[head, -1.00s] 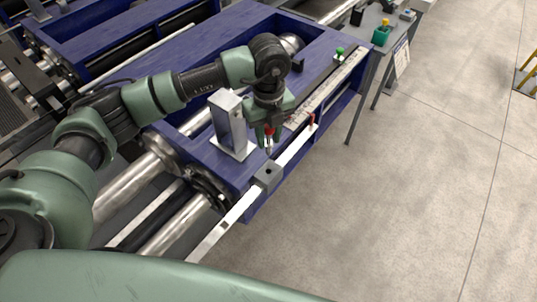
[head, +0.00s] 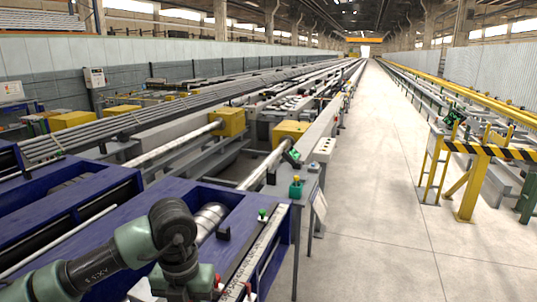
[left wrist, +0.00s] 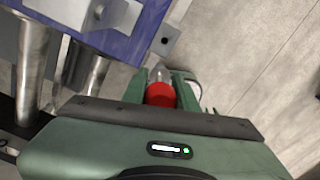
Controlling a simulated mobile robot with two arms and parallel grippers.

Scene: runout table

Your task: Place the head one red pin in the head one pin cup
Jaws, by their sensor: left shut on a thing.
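The red pin (left wrist: 160,94) is in the left wrist view, with a bare metal tip pointing away from me. My left gripper (left wrist: 161,82) is shut on it, with one green finger on each side. A grey block with a dark round hole (left wrist: 166,40), which looks like the pin cup, lies just beyond the tip in the left wrist view. The pin appears apart from the hole, but the height between them is hard to judge. In the head view my left wrist is at the bottom edge and the cup is out of frame. My right gripper is not in view.
A blue table frame (head: 105,228) carries a rail with a green knob (head: 262,214) and a small red piece (head: 247,290). A grey stand with a green and yellow item (head: 296,188) is beyond. Open concrete floor (head: 375,235) lies to the right.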

